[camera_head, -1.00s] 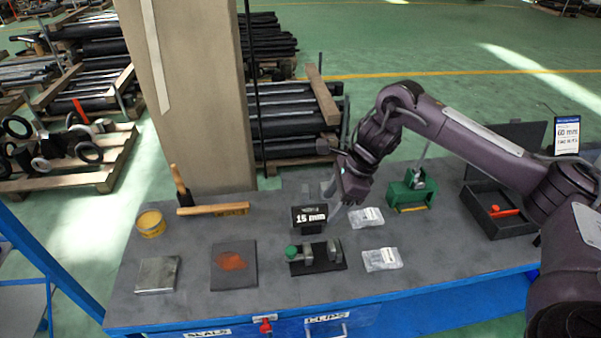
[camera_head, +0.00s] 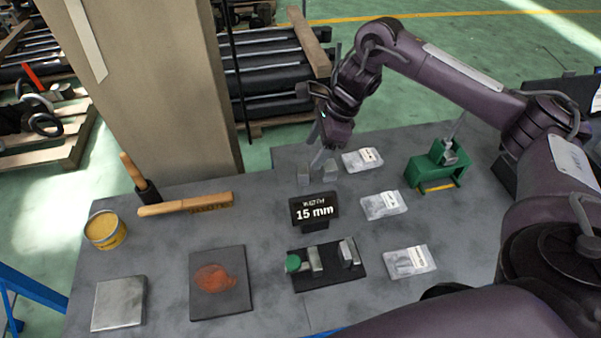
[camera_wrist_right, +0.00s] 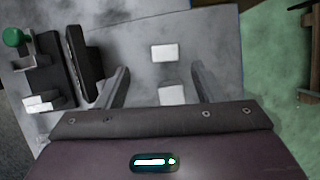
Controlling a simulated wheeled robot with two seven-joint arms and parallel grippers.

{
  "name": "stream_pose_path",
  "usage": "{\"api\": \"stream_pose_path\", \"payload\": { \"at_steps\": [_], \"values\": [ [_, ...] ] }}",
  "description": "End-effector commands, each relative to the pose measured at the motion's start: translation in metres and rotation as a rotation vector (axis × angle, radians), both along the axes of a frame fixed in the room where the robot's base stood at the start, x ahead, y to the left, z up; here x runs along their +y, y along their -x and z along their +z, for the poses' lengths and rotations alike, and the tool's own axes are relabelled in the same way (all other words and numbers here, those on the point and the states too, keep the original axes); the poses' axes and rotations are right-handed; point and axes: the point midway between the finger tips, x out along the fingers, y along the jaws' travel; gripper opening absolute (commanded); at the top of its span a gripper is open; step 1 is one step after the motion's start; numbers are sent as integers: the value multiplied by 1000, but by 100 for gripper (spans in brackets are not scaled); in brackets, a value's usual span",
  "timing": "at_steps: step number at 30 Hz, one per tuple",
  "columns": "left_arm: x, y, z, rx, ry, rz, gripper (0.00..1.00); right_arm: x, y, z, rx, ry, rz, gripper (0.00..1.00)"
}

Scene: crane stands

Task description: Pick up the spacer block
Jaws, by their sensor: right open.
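Two small pale grey blocks stand close together on the bench behind the 15 mm sign: a left one (camera_head: 304,175) and a right one (camera_head: 328,173). I cannot tell which is the spacer block. In the right wrist view they are the farther block (camera_wrist_right: 164,52) and the nearer block (camera_wrist_right: 172,95), partly cut off by the gripper body. My right gripper (camera_head: 321,157) points down above them, open and empty. In the wrist view its fingers (camera_wrist_right: 160,72) spread on either side of the blocks' line. My left gripper is out of view.
The black 15 mm sign (camera_head: 314,209) stands just in front of the blocks, near one finger. A fixture with a green knob (camera_head: 293,263) lies nearer. Parts bags (camera_head: 383,205) and a green stand (camera_head: 437,170) are to the right. A wooden-handled brush (camera_head: 190,204) lies left.

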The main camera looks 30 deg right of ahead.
Motion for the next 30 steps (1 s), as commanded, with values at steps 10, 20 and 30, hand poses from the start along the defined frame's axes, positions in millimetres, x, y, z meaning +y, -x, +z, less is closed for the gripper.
{"api": "stream_pose_path", "payload": {
  "at_steps": [10, 20, 30],
  "values": [
    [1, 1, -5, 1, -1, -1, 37, 7, -2, -29, 4, 0, 1, 62],
    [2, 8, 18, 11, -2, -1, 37, 22, -6, -70, 4, -2, 0, 62],
    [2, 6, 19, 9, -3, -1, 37, 26, -8, -86, 0, 0, 0, 62]
  ]
}}
